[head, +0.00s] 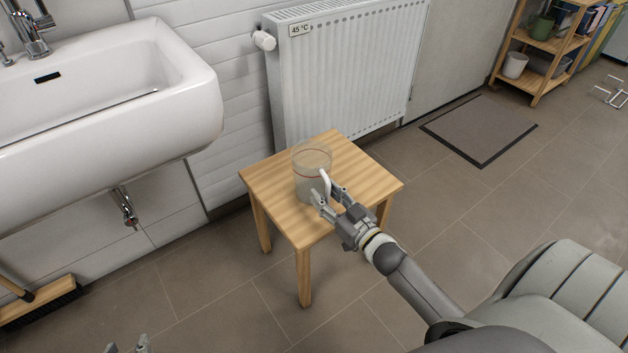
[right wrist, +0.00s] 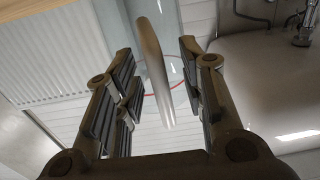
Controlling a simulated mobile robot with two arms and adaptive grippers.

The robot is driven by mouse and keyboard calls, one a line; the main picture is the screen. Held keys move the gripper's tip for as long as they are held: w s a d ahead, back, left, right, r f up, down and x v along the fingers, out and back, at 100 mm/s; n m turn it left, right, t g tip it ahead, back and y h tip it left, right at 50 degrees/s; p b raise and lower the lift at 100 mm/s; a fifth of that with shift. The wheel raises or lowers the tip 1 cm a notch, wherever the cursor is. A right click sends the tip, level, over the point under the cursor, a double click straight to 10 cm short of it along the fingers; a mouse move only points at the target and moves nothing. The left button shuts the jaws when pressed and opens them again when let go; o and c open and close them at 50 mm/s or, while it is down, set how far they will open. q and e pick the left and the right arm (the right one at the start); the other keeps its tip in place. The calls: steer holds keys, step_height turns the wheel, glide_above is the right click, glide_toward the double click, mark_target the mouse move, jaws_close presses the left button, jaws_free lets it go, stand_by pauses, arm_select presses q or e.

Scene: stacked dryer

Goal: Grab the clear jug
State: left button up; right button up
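The clear jug (head: 311,163) stands upright on a small wooden stool (head: 360,187). It has a red line around it, and its white handle (head: 325,185) faces my right gripper. My right gripper (head: 328,196) is open at the handle. In the right wrist view, the handle (right wrist: 152,70) stands between the two open fingers (right wrist: 163,88), with a gap on both sides. The clear jug wall with its red line (right wrist: 180,92) shows behind the handle. Only the tips of my left gripper (head: 128,346) show at the bottom edge of the head view, and its opening is unclear.
A white radiator (head: 350,65) stands close behind the stool. A white sink (head: 110,95) is to the left, with a broom (head: 40,300) on the floor below. A mat (head: 480,128) and wooden shelf (head: 545,45) are at the back right. The floor in front is clear.

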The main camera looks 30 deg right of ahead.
jaws_close()
steer(key=shift+r, duration=0.1)
stand_by(0.5)
